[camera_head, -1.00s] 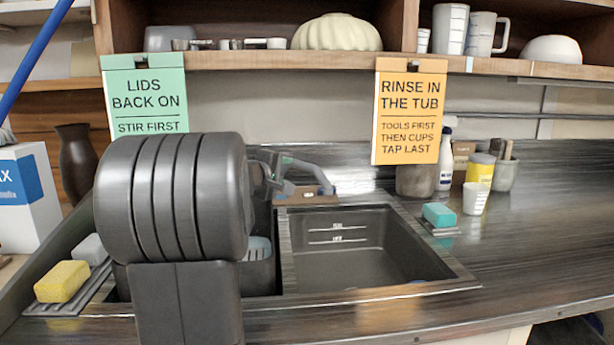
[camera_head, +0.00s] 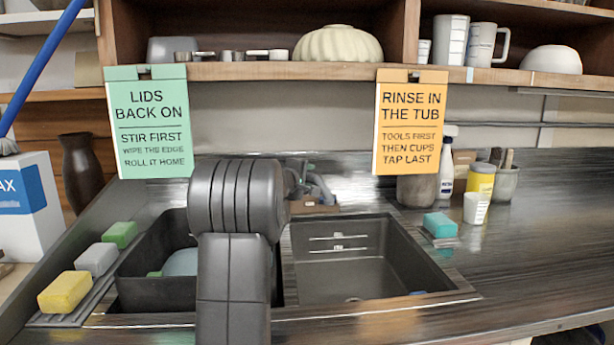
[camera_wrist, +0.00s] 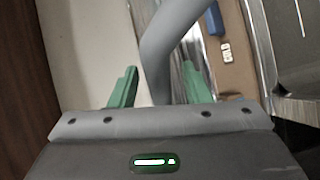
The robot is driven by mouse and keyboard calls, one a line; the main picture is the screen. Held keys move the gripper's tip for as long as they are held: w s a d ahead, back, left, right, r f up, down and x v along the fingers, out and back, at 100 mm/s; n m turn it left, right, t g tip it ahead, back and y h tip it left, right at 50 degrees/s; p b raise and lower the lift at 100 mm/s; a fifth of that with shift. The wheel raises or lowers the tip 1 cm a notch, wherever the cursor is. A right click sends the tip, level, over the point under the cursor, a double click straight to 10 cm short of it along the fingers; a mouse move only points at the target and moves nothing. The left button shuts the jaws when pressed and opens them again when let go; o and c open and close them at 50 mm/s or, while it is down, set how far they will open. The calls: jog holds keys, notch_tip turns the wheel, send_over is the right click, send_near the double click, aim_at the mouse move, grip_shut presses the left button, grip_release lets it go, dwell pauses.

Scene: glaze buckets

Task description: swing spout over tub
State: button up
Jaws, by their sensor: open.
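The spout (camera_wrist: 160,50) is a smooth grey curved tube in the wrist view. It passes between the two green fingers of my gripper (camera_wrist: 160,85), which is open, with a gap visible on the left side. Whether the right finger touches the spout I cannot tell. The tub (camera_head: 440,272) is the dark right-hand basin with white level lines. It looks empty apart from a small blue thing near its front.
Left of my arm, a dark basin (camera_head: 140,292) holds a pale rounded item. Yellow (camera_head: 64,292), grey (camera_head: 96,259) and green (camera_head: 120,235) blocks lie along its left side. A teal sponge (camera_head: 440,225), cup and bottles stand right of the tub. The right counter is mostly clear.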

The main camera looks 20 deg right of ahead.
jog(key=shift+w+d, duration=0.15)
grip_shut()
jog(key=a+m+g+h+p, duration=0.4)
jog(key=a+m+g, duration=0.3)
jog(key=a+g, duration=0.1)
jog(key=shift+a+m+g, duration=0.3)
jog(key=shift+a+g, duration=0.05)
jog(key=shift+g, duration=0.45)
jog(key=shift+f, duration=0.1)
